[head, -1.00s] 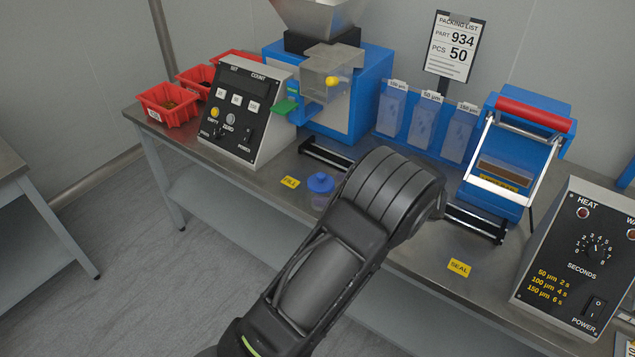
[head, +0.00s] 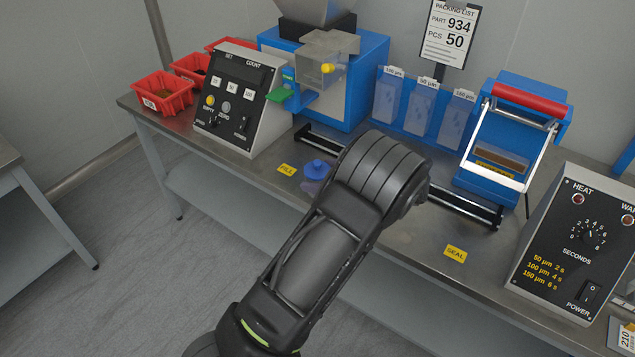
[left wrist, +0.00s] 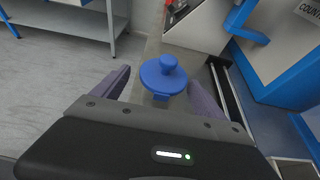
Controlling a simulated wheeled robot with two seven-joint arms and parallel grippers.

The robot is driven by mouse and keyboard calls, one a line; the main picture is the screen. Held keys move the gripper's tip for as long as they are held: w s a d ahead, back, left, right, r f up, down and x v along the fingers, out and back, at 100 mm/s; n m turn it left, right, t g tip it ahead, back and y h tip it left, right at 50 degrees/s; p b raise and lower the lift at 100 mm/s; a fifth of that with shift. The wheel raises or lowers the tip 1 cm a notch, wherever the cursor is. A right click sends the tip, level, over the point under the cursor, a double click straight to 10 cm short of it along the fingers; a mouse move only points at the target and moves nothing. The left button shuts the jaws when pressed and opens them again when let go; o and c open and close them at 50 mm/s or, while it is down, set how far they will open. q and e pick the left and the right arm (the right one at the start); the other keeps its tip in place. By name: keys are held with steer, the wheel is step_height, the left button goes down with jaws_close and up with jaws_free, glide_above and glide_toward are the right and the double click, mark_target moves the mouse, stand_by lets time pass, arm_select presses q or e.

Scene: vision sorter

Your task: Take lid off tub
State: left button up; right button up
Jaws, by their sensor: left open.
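The tub's blue lid (head: 317,168), round with a raised knob, is near the front edge of the bench, beside the FILL label. My arm covers part of the tub in the head view, and little of its body shows. In the left wrist view the lid (left wrist: 163,76) sits between the two purple fingers of my left gripper (left wrist: 158,82). The fingers are open, one on each side, with a visible gap at the left; I cannot tell whether either touches. My left gripper is mostly hidden behind my arm in the head view. My right gripper is not in view.
A control box (head: 240,103) and red bins (head: 162,97) stand to the left. The blue feeder machine (head: 350,95) is behind the tub, and a black bar (head: 325,145) lies between. The blue sealer (head: 500,150) is to the right. The bench around the SEAL label (head: 455,253) is clear.

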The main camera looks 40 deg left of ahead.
mark_target(309, 173)
arm_select(q)
steer(key=x, duration=0.5)
steer(key=shift+w+f+p, duration=0.1)
steer(key=shift+w+p, duration=0.1)
steer(key=shift+p, duration=0.15)
steer(key=c, duration=1.6)
steer(key=shift+o, duration=0.2)
step_height(309, 173, up, 10)
steer(key=shift+r, duration=0.1)
